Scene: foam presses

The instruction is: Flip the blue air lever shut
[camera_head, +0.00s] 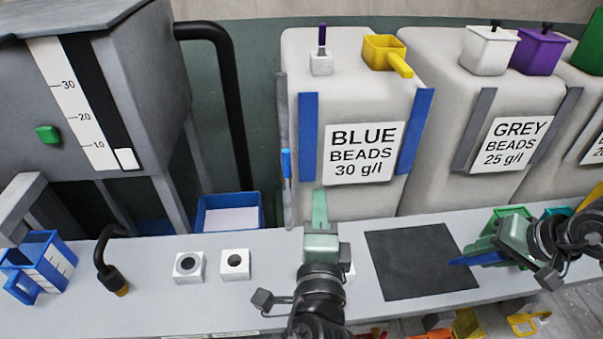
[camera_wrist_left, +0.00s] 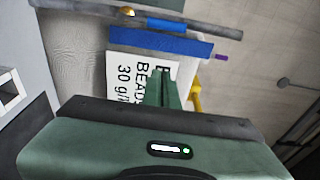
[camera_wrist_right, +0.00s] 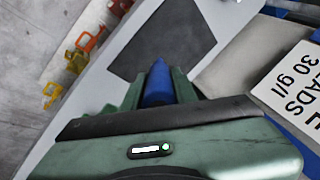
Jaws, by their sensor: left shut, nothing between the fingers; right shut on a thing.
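The blue air lever (camera_head: 286,163) is a small blue handle on a thin grey pipe, left of the blue beads sack; it lies along the pipe. It also shows near the top of the left wrist view (camera_wrist_left: 166,25), beside a brass fitting (camera_wrist_left: 128,12). My left gripper (camera_head: 320,195) is shut and empty, right of and below the lever, in front of the sack and apart from the lever. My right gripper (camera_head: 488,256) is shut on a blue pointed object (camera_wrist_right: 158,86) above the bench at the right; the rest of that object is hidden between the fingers.
The blue beads sack (camera_head: 352,105) stands right behind my left gripper. A blue bin (camera_head: 258,211) stands left of the lever. Two white blocks (camera_head: 235,264), a black hook (camera_head: 105,258) and a blue jug (camera_head: 38,262) stand on the bench. The dark mat (camera_head: 420,262) is bare.

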